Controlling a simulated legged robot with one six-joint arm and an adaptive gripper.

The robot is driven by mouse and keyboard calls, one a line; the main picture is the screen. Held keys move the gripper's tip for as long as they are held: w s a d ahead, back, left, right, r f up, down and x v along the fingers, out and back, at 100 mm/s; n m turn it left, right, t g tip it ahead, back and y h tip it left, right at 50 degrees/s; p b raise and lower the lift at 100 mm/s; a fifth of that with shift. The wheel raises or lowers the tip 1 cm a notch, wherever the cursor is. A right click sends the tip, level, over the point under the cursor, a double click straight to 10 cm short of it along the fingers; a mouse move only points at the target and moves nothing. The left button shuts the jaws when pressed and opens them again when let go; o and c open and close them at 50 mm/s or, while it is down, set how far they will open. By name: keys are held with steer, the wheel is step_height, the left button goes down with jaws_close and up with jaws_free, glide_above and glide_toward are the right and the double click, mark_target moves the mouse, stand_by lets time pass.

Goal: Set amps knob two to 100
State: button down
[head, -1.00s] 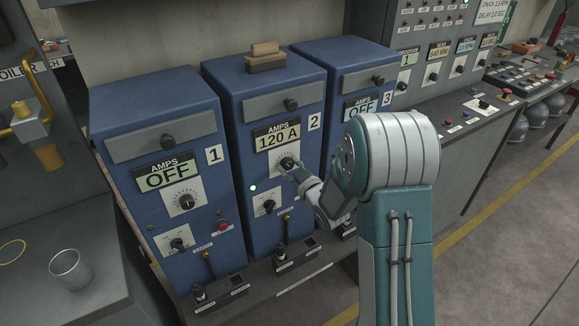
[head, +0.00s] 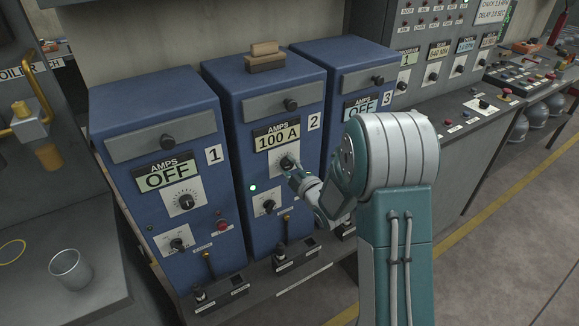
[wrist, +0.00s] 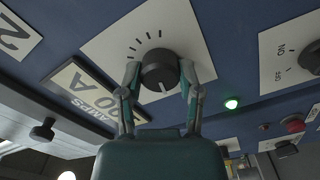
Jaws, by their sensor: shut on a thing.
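The blue power unit two (head: 230,92) stands in the middle of three, marked with a "2" label. Its amps display (head: 277,138) reads 100 A. Below it is the dark round amps knob (head: 287,162) on a white dial plate. My gripper (head: 295,174) is at this knob. In the wrist view my gripper (wrist: 160,84) has one finger on each side of the black amps knob (wrist: 158,69), shut on it. The knob's white pointer line shows between the fingers, and tick marks fan out on the white plate.
Unit one (head: 150,108) on the left and unit three (head: 340,60) on the right both read OFF. A green lamp (head: 253,188) and a smaller knob (head: 268,206) sit below knob two. A wood-handled brush (head: 265,58) lies on top of unit two.

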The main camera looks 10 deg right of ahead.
steer(key=shift+a, duration=0.1)
stand_by(0.5)
steer(key=shift+c, duration=1.3)
jaws_free()
steer(key=shift+a, duration=0.1)
steer(key=v, duration=1.2)
